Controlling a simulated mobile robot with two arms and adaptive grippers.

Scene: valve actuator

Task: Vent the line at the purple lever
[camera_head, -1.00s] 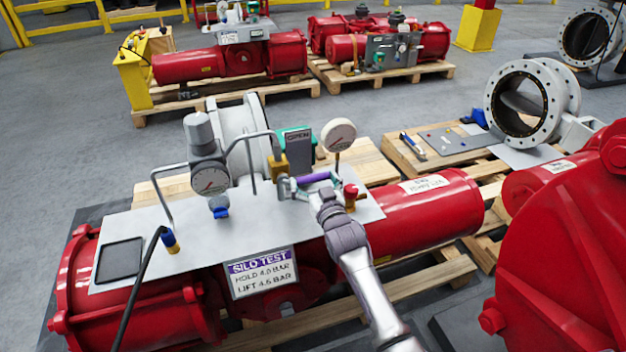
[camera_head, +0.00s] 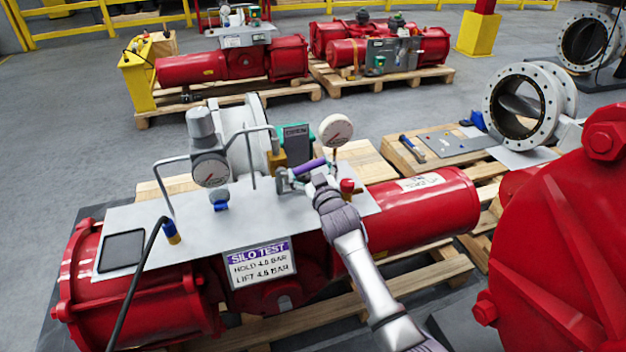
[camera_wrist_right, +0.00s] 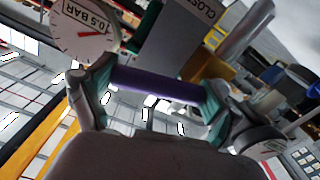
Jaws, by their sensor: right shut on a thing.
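The purple lever (camera_head: 309,168) is on the grey panel of the red actuator in the head view, tilted up to the right. My right gripper (camera_head: 306,178) is at it, and the wrist view shows the purple bar (camera_wrist_right: 158,86) between its two teal-padded fingers (camera_wrist_right: 157,92). The gripper is shut on the lever. A round gauge (camera_head: 335,130) stands behind it, and also shows in the wrist view (camera_wrist_right: 85,28). An indicator plate reading "CLOSED" (camera_wrist_right: 185,35) is in the wrist view. My left gripper is not in view.
A red knob (camera_head: 347,186) sits just right of my right gripper. Pipes (camera_head: 253,160), another gauge (camera_head: 211,170) and a blue knob (camera_head: 219,200) stand left on the panel. A sign (camera_head: 259,263) reads "SILO TEST". A large red housing (camera_head: 570,250) fills the right.

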